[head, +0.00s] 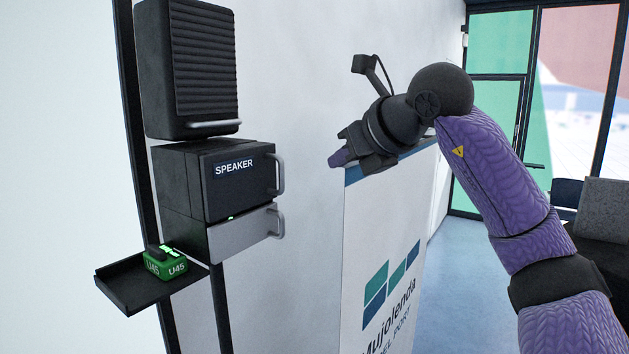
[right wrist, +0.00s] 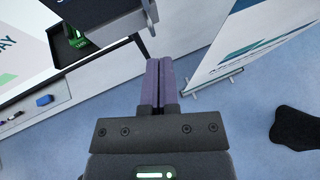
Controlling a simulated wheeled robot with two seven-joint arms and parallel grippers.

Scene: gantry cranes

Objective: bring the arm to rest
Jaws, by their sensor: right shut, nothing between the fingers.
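My right arm reaches in from the right in the head view, sleeved in purple. My right gripper (head: 341,158) is held in the air in front of the banner's top edge, pointing left. In the right wrist view its two purple fingers (right wrist: 161,82) lie together, shut with nothing between them. The gripper is well apart from the wall rack on the left. My left gripper is in neither view.
A rack carries a black louvred unit (head: 190,70), a box labelled SPEAKER (head: 235,190) and a silver-fronted drawer (head: 240,238). A green U45 block (head: 166,266) sits on a black shelf (head: 120,290). A banner (head: 385,240) stands behind my right gripper. Blue floor (head: 450,260) is open beyond.

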